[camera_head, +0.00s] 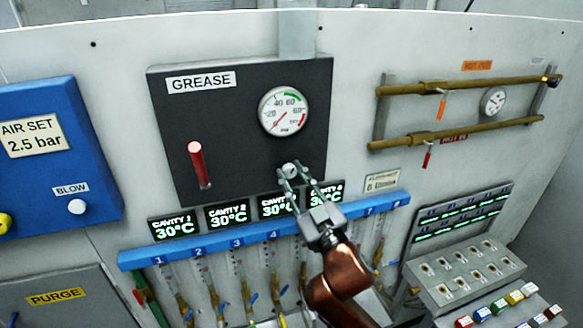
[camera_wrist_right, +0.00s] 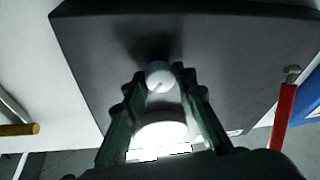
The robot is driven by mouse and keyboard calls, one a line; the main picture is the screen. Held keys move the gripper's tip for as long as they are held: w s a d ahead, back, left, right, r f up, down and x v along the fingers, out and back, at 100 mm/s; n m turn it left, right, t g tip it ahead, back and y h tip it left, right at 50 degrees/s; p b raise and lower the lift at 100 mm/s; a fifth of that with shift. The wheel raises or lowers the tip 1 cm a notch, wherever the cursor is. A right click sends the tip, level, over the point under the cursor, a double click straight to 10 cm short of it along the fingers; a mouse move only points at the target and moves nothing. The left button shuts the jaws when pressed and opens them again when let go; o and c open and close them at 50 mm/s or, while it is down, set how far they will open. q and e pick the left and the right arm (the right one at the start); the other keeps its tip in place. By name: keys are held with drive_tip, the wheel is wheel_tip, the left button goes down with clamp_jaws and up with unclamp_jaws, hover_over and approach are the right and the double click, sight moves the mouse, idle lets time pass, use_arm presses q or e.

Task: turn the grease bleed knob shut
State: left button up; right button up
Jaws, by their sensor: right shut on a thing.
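The grease bleed knob (camera_head: 290,170) is a small pale round knob low on the dark grease panel (camera_head: 235,120), below the gauge. My right gripper (camera_head: 297,175) reaches up to it from below, and its fingers are shut on the knob. In the right wrist view the white knob (camera_wrist_right: 160,76) sits between the tips of the two green-grey fingers, with a thin mark on its face. A larger bright white round shape lies nearer the palm. The fingers hide part of the knob's sides. My left gripper is not in view.
A red lever (camera_head: 198,164) stands out at the panel's left, also in the right wrist view (camera_wrist_right: 284,115). The pressure gauge (camera_head: 284,111) is just above the knob. Cavity displays (camera_head: 228,215) and a blue manifold (camera_head: 200,246) lie below. Brass pipes (camera_head: 455,87) are at right.

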drive_tip(key=n+p, duration=0.1)
drive_tip(key=n, duration=0.1)
drive_tip(key=n+g+y+p, duration=0.1)
drive_tip(key=n+p, duration=0.1)
drive_tip(key=n, duration=0.1)
drive_tip(key=shift+r+g, duration=0.1)
drive_tip(key=shift+g, duration=0.2)
drive_tip(key=shift+n+g+p, duration=0.3)
drive_tip(key=shift+n+p, duration=0.6)
drive_tip(key=shift+n, duration=0.1)
drive_tip(key=o, duration=1.2)
drive_tip(key=shift+c, duration=0.2)
drive_tip(key=shift+s+d, duration=0.15)
drive_tip(key=v, duration=1.1)
drive_tip(key=shift+d+f, duration=0.25)
drive_tip(key=shift+s, duration=0.2)
